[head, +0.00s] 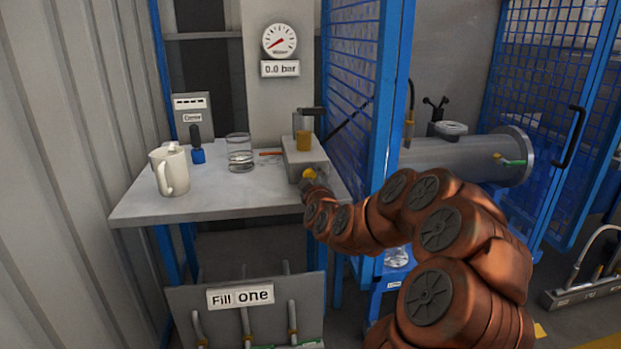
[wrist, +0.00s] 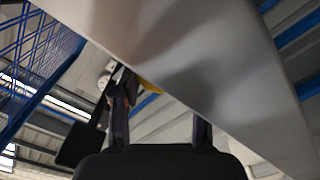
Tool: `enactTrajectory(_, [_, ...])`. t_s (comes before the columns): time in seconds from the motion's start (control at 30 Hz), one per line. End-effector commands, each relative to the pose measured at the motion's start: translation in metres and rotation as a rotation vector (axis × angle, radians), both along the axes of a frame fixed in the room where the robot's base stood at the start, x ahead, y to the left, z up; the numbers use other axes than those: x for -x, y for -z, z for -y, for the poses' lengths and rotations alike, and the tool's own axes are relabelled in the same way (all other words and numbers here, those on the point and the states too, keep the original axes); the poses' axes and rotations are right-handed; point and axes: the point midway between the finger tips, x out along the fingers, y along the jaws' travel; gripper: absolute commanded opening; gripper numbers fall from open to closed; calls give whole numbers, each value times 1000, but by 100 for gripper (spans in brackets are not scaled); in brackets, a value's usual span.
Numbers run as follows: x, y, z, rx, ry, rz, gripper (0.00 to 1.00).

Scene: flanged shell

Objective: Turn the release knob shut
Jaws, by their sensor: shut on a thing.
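The yellow release knob (head: 309,174) is on the front of a grey block (head: 300,150) at the right end of the table. My gripper (head: 308,184) is at the knob and shut on it, largely hidden behind my wrist in the head view. In the wrist view, the fingers of my gripper (wrist: 160,112) reach up beside a grey surface. A bit of yellow, the knob (wrist: 150,86), shows by the left finger. The knob's turn angle is too small to read.
A gauge (head: 280,40) above a "0.0 bar" sign hangs behind. The table (head: 210,200) holds a white jug (head: 169,170), a glass beaker (head: 240,152) and a blue-based tool (head: 197,146). A blue mesh door (head: 350,85) stands close right of the block.

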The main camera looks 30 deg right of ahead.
Motion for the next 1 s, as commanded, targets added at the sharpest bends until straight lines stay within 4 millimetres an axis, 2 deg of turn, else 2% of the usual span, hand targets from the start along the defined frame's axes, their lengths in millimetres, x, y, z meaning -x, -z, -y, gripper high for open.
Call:
enactTrajectory(0.37, [0, 2, 1, -133, 1, 54, 9])
enactTrajectory(1.0, [2, 1, 4, -678, 2, 287, 9])
